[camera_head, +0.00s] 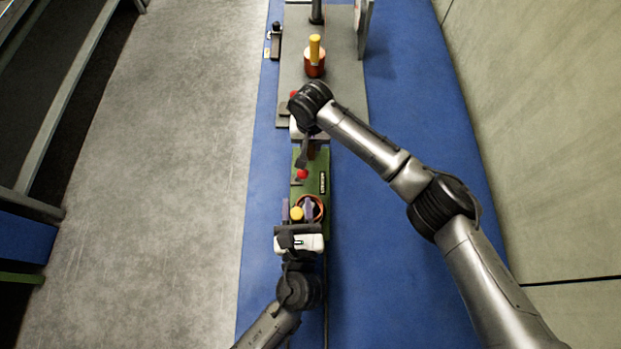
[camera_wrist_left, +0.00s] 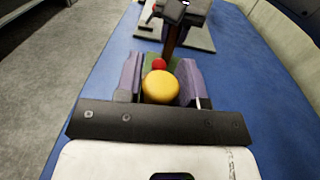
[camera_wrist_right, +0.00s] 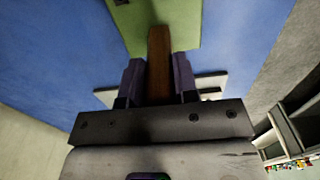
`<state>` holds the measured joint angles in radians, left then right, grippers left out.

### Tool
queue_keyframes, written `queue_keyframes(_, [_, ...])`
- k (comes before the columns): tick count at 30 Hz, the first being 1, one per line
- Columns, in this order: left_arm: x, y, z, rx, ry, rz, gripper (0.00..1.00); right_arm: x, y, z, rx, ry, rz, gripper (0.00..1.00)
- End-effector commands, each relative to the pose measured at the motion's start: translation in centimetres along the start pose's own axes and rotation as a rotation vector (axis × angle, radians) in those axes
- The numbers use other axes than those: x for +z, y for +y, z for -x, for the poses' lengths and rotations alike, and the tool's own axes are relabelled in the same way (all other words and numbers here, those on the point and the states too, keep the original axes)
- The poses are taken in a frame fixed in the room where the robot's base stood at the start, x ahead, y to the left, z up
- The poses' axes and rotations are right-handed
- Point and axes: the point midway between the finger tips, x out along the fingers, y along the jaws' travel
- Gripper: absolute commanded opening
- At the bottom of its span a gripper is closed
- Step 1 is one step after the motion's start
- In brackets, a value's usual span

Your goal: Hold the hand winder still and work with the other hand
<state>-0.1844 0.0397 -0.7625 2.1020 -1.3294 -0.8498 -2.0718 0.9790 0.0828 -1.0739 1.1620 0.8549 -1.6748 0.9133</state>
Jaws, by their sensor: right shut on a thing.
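The hand winder has a green base (camera_head: 311,165) lying lengthwise, with a red knob (camera_head: 302,174) and a yellow knob (camera_head: 296,214) beside an orange-brown round part (camera_head: 316,203). My left gripper (camera_head: 297,208) is open, its fingers on either side of the yellow knob, which also shows in the left wrist view (camera_wrist_left: 160,87). Whether they touch it is hard to tell. My right gripper (camera_wrist_right: 158,85) is shut on a brown wooden bar (camera_wrist_right: 159,55) over the far part of the green base.
A grey plate (camera_head: 345,98) farther up carries an orange spool (camera_head: 314,62) with a yellow top and a dark post (camera_head: 316,10). A small dark tool (camera_head: 276,40) stands left of it. The blue surface (camera_head: 400,290) is mostly clear to the right.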

Motion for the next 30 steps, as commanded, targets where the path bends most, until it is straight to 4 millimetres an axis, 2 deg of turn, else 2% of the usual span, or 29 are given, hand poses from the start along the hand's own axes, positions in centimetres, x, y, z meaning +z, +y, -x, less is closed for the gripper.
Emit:
queue_keyframes(1, [0.0, -0.1, 0.1, -0.001, 0.001, 0.001, 0.41, 0.0, -0.1, 0.1, -0.002, 0.000, 0.001, 0.00])
queue_keyframes(7, [0.0, -0.1, 0.0, 0.000, 0.000, 0.000, 0.60, 0.0, -0.1, 0.1, -0.002, -0.001, 0.001, 0.00])
queue_keyframes(17, [-0.1, -0.1, 0.5, -0.001, 0.002, 0.000, 0.61, 0.0, -0.1, 0.1, -0.001, -0.001, 0.001, 0.00])
queue_keyframes(20, [-0.1, -0.1, 1.6, -0.001, 0.003, 0.000, 0.61, 0.0, -0.1, 0.1, -0.001, -0.001, 0.001, 0.00])
queue_keyframes(30, [-0.1, -0.1, 7.8, -0.001, 0.005, 0.000, 0.61, 0.0, -0.1, 0.1, -0.001, -0.001, 0.002, 0.00])
